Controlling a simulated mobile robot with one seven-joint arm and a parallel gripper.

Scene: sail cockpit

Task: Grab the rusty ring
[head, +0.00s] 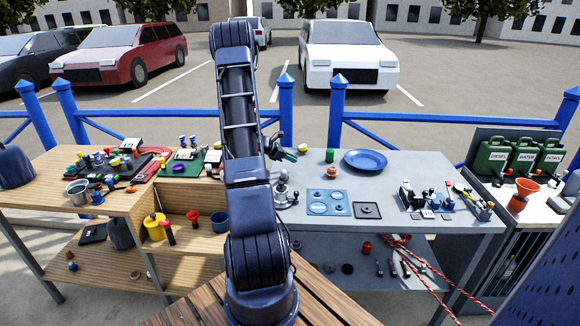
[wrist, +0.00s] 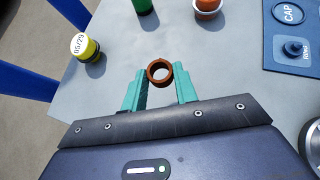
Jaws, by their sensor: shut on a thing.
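The rusty ring (wrist: 150,75) is a small brown-orange ring. In the wrist view it sits between the tips of the two teal fingers of my gripper (wrist: 160,84), which is shut on it. The ring's hole faces the camera and shows grey table top through it. In the head view my gripper (head: 286,155) is over the left back part of the grey table (head: 420,170), partly hidden by my arm. I cannot make out the ring there. How high the ring is above the table is hard to tell.
A yellow-and-black jar (wrist: 85,47), a green cylinder (wrist: 144,6) and an orange pot (wrist: 207,6) stand near the ring. A blue plate (head: 365,160) and blue panel (head: 328,202) lie further right. A blue railing (head: 400,116) runs behind.

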